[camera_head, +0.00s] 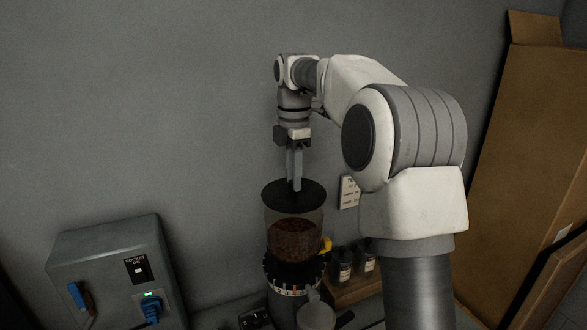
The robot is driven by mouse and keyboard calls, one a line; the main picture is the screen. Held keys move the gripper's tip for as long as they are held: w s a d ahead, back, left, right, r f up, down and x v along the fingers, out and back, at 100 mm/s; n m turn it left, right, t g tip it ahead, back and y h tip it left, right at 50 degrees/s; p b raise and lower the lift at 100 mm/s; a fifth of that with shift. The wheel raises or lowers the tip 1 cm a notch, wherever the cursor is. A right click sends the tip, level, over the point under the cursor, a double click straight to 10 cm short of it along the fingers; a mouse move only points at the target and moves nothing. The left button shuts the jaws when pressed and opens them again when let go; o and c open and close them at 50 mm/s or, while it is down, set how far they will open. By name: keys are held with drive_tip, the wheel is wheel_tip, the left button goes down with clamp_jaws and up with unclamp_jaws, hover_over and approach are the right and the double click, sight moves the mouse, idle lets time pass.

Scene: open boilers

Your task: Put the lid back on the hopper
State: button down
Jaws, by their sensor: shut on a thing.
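The hopper (293,235) is a clear round container with brown beans inside, on top of a dark grinder (292,290) with a numbered ring. The lid (272,194) is a flat black disc at the hopper's top rim. My gripper (294,183) points straight down above the hopper, its fingers shut on the middle of the lid. The lid looks level and lined up over the hopper's mouth. I cannot tell whether it rests on the rim or hovers just above it. The grip point on the lid is hidden by the fingers.
A grey socket box (110,265) with a blue plug stands at the left. Dark bottles (343,266) sit on a wooden stand (355,290) right of the grinder, below a wall label (349,191). Tall cardboard (530,130) leans at the right.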

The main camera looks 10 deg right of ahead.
sight(294, 193)
drive_tip(key=shift+f+b, duration=0.7)
drive_tip(key=shift+f, duration=1.6)
drive_tip(key=shift+p, duration=0.5)
drive_tip(key=shift+f, duration=0.15)
idle(0.9)
drive_tip(key=shift+c, duration=0.5)
unclamp_jaws()
drive_tip(key=shift+r, duration=3.5)
